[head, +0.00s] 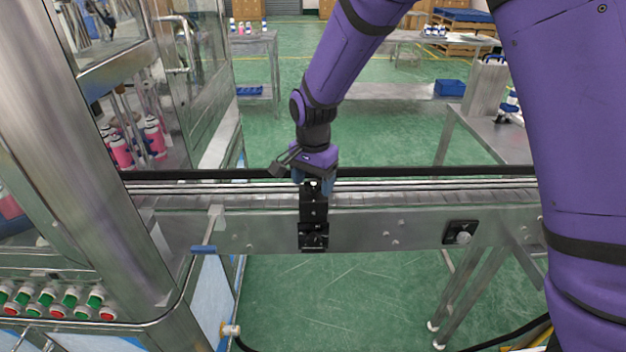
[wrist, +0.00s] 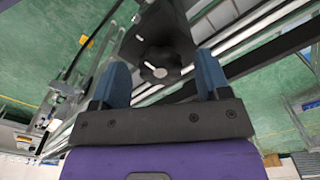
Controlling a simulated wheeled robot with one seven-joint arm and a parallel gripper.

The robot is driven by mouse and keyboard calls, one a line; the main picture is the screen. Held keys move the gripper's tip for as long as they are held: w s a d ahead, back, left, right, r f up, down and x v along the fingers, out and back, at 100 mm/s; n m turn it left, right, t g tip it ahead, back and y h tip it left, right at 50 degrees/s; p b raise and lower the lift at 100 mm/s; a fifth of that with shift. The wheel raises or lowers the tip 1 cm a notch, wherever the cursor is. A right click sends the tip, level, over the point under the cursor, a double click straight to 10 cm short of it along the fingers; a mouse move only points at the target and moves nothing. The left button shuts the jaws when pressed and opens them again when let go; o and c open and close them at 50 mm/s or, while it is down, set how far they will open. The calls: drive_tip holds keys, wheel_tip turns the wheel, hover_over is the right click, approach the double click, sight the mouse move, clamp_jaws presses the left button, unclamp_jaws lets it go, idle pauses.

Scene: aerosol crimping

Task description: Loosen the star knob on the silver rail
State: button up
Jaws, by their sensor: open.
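The dark star knob (wrist: 160,64) shows in the wrist view, on a black bracket (wrist: 160,20). My gripper (wrist: 162,72) is open, with its blue fingers on either side of the knob in that view. I cannot tell whether they touch it. In the head view my gripper (head: 313,182) points down at the top of the black bracket (head: 313,210), which is fixed to the silver rail (head: 385,225) of the conveyor. The knob is mostly hidden by the gripper there.
A glass-walled machine (head: 205,85) with pink cans (head: 121,150) stands at the left. A row of red and green buttons (head: 60,300) is at lower left. A black guide rail (head: 430,171) runs along the conveyor's far side. A black plate (head: 460,233) sits on the rail further right.

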drive_tip(key=c, duration=0.9)
drive_tip(key=shift+c, duration=0.2)
